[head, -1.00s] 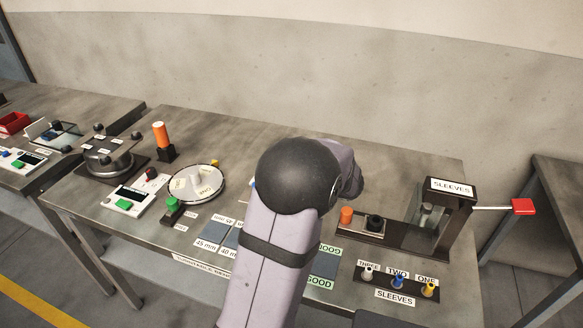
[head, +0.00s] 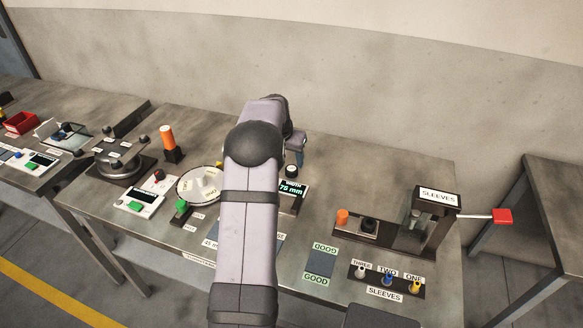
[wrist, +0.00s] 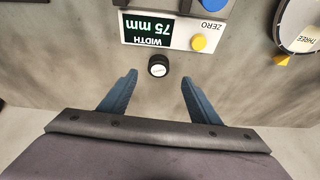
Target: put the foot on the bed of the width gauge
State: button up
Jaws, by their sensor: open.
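The width gauge has a white panel (wrist: 180,32) with a display reading "WIDTH 75 mm" and a yellow ZERO button. Its display also shows in the head view (head: 291,189), partly behind my arm. A small round black piece with a pale top, apparently the foot (wrist: 158,68), stands on the table beside the panel. In the head view a dark round piece (head: 291,171) shows behind the display. My gripper (wrist: 159,76) is open, its two blue fingers apart on either side of the black piece, not touching it.
A round turntable (head: 199,184) is left of my arm. The sleeve press (head: 432,225) and a rack of sleeves (head: 387,279) stand to the right. A GOOD mat (head: 320,262) lies at the front. An orange post (head: 167,139) stands at the back left.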

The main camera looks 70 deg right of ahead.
aim_at(291, 169)
jog(key=shift+p+x, duration=1.45)
jog(key=shift+x, duration=2.2)
jog(key=shift+s, duration=0.1)
jog(key=shift+r, duration=0.1)
jog(key=c, duration=1.2)
jog(key=shift+d, duration=0.1)
